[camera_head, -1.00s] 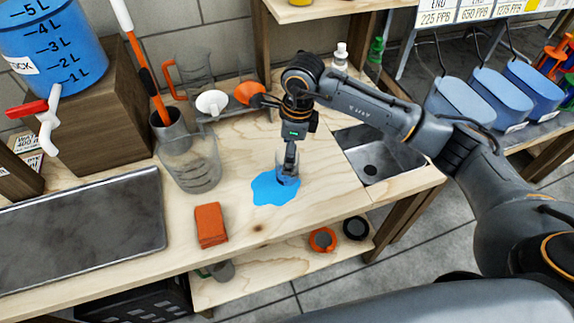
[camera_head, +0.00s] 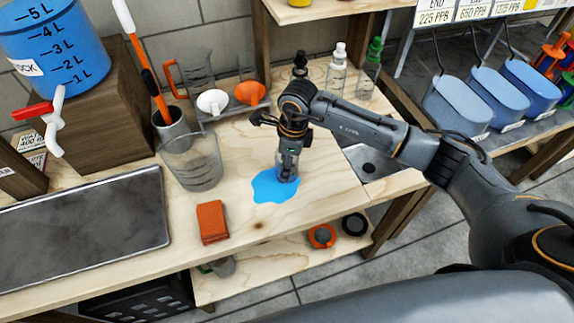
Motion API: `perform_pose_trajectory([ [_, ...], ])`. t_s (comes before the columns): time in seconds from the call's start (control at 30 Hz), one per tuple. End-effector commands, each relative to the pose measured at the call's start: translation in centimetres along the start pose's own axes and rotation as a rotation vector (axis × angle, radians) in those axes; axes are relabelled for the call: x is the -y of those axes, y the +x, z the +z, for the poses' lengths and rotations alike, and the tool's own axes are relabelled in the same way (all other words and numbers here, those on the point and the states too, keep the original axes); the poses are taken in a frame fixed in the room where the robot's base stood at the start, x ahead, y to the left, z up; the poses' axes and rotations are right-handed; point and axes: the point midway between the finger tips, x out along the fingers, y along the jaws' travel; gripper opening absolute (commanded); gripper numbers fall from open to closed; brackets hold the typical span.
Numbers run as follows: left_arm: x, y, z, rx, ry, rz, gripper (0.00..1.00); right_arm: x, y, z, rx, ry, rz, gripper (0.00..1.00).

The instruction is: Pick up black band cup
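A small clear cup (camera_head: 288,174) with a dark band low on it stands upright at the right part of a blue puddle (camera_head: 268,192) on the wooden bench. My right gripper (camera_head: 287,160) points straight down over the cup, with its fingers at or inside the cup's mouth. The fingers are small and blend with the cup, so I cannot tell if they grip its wall. My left gripper is not in view.
A large clear pitcher (camera_head: 192,162) stands left of the cup. An orange sponge (camera_head: 212,222) lies in front of it. A sink (camera_head: 372,162) is to the right, and bottles (camera_head: 368,72) stand behind.

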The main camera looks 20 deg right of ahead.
Motion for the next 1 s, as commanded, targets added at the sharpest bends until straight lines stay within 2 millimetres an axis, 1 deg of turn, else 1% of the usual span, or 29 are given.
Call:
perform_pose_trajectory([
  [0.23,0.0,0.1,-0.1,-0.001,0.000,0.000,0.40,0.0,-0.1,0.0,0.000,0.000,0.000,0.29],
  [0.37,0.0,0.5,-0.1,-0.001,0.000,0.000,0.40,0.1,-0.6,0.1,0.001,0.000,-0.002,0.29],
  [0.47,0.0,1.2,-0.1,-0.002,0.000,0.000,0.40,0.1,-1.7,0.3,0.003,-0.001,-0.005,0.29],
  [0.53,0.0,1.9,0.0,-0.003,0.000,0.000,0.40,0.2,-3.0,0.4,0.003,-0.003,-0.008,0.29],
  [0.57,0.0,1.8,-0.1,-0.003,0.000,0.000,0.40,-0.5,-3.7,0.4,0.003,-0.004,-0.004,0.29],
  [0.8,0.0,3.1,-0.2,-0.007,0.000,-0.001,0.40,-5.4,-9.3,0.1,0.002,-0.006,-0.006,0.29],
  [0.9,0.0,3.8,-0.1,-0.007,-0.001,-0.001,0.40,-8.1,-10.3,-0.2,0.002,-0.007,-0.004,0.29],
  [1.0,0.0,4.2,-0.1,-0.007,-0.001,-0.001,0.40,-10.2,-11.3,-0.5,0.002,-0.006,-0.003,0.29],
])
